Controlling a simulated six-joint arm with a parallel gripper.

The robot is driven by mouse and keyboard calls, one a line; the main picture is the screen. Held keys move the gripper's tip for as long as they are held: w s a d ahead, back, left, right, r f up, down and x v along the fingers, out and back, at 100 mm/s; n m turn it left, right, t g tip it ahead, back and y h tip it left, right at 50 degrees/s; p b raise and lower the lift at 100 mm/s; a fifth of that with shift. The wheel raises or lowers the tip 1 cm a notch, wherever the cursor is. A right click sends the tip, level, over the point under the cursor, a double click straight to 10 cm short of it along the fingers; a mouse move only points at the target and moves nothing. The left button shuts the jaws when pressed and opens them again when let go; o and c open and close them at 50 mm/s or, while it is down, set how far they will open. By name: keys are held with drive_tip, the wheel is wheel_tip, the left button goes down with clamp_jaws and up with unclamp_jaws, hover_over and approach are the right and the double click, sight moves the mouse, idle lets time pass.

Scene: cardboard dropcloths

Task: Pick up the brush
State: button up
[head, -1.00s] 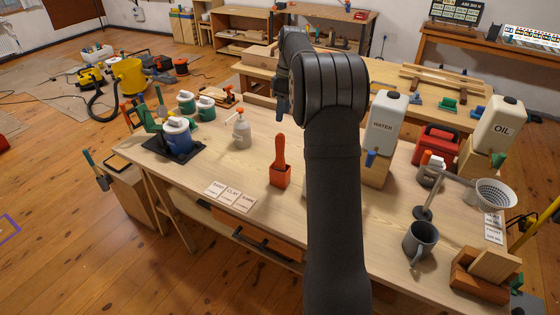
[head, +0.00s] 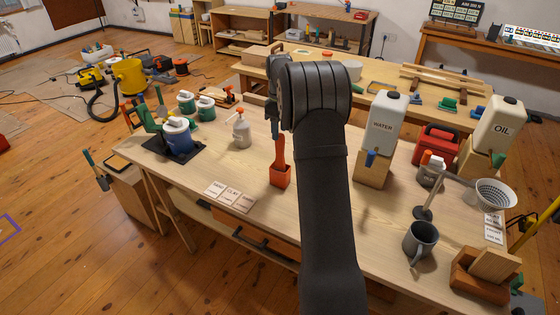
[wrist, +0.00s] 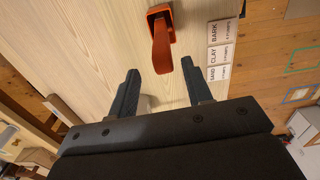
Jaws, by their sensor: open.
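The brush (head: 280,152) stands upright in a small orange holder (head: 280,177) on the workbench, with its orange handle pointing up. In the wrist view, the handle (wrist: 161,50) reaches out of the holder (wrist: 168,10) toward me. My gripper (wrist: 160,68) is open and empty. The handle's end appears between the two fingertips in that view, with a gap on each side; I cannot tell the depth exactly. In the head view, my gripper (head: 273,130) is just above the brush, partly hidden by my arm. The bristles are hidden in the holder.
A white spray bottle (head: 241,132) stands to the left of the brush. Labelled cards (head: 230,194) lie in front. The water dispenser (head: 384,125) is to the right, beyond my arm. A grey mug (head: 420,240) stands farther right. The bench around the holder is mostly clear.

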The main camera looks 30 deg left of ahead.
sight(280, 141)
drive_tip(key=shift+s+d+f, duration=0.15)
drive_tip(key=shift+f, duration=1.2)
drive_tip(key=shift+s+d+f, duration=0.1)
drive_tip(key=shift+f, duration=1.2)
clamp_jaws()
